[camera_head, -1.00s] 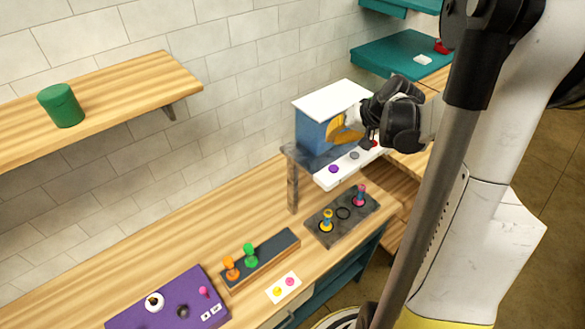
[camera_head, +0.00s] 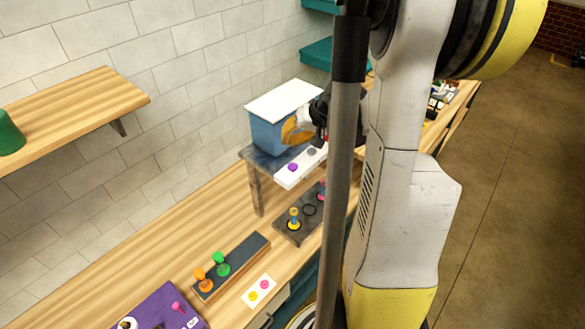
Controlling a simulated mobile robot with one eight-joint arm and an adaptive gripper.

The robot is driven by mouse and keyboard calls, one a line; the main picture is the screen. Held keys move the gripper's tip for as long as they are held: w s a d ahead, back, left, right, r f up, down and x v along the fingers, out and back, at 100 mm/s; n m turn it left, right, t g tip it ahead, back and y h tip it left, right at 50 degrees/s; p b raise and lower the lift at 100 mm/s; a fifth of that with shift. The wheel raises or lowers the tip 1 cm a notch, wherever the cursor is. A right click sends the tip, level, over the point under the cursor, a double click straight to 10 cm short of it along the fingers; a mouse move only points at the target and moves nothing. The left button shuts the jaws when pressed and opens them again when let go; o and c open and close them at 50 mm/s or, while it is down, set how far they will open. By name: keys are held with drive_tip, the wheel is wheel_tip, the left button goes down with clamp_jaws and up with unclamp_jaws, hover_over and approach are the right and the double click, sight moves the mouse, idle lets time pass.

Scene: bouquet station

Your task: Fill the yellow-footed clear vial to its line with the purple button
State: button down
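The yellow-footed clear vial (camera_head: 294,219) stands upright in the left ring of a dark tray (camera_head: 284,233) on the bench; its fill line is too small to see. The purple button (camera_head: 293,167) is at the left end of a white panel (camera_head: 287,180) on the blue dispenser (camera_head: 268,133), which stands on a raised shelf above the tray. My black gripper (camera_head: 321,118) is beside the dispenser's front, above the panel's right end, apart from the purple button. My arm partly hides it, and its fingers cannot be made out.
A pink-footed vial (camera_head: 322,193) is partly hidden behind my arm. A grey button (camera_head: 311,152) sits mid-panel. Left along the bench are a rack (camera_head: 236,274) with orange and green pieces, a white card (camera_head: 259,291) and a purple mat (camera_head: 160,306).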

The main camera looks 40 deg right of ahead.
sight(289, 165)
wheel_tip(289, 165, down, 7)
drive_tip(key=b, duration=0.5)
idle(1.2)
drive_tip(key=shift+f+b, duration=0.45)
drive_tip(key=shift+b, duration=0.1)
drive_tip(key=shift+f+b, duration=0.55)
idle(0.5)
drive_tip(key=shift+r, duration=0.2)
drive_tip(key=shift+r+p, duration=0.6)
drive_tip(key=shift+r, duration=0.25)
drive_tip(key=shift+r+p, duration=1.7)
drive_tip(key=shift+r, duration=0.85)
